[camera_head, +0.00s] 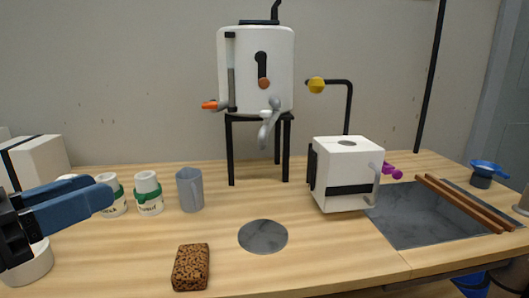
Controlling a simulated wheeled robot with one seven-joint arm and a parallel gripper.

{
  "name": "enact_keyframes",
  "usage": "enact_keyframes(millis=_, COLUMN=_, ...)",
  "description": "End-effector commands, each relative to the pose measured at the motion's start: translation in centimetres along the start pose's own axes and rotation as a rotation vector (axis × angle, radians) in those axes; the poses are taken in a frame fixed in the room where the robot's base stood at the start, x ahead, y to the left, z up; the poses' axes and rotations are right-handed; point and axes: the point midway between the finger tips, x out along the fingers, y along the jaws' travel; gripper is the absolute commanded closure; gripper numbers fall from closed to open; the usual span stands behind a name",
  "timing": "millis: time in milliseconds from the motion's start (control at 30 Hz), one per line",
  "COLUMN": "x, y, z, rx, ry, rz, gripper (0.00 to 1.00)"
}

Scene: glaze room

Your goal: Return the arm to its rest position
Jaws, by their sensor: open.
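My gripper (108,196) is in the lower left of the head view, with its blue fingers pointing right over the table's left side. It is open, and I see nothing held between the fingers. It appears in front of the white jars and partly hides what is behind it. A white round container (30,265) shows just below the gripper. Part of my arm is cut off by the left picture edge.
Two labelled jars (149,194) and a grey jug (189,190) stand right of my gripper. A brown cork-like block (191,267) lies in front. A white tank (256,70) on a black stand and a white box (346,172) stand further right. The front middle is mostly clear.

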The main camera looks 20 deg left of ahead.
Motion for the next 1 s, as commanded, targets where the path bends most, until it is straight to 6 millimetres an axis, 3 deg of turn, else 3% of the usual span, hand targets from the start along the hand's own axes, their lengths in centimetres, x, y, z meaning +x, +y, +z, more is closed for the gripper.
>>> enact_keyframes(millis=267, x=4.6, y=1.2, z=6.1, rx=-0.126, ry=-0.034, rz=-0.070, gripper=0.53)
enact_keyframes(millis=467, x=9.2, y=4.2, z=13.6, rx=-0.250, ry=-0.092, rz=-0.158, gripper=0.53)
enact_keyframes(millis=700, x=13.0, y=10.7, z=23.5, rx=-0.363, ry=-0.186, rz=-0.291, gripper=0.53)
enact_keyframes(millis=867, x=13.6, y=16.0, z=28.7, rx=-0.391, ry=-0.248, rz=-0.368, gripper=0.53)
enact_keyframes(millis=1000, x=12.9, y=21.3, z=32.5, rx=-0.388, ry=-0.299, rz=-0.427, gripper=0.53)
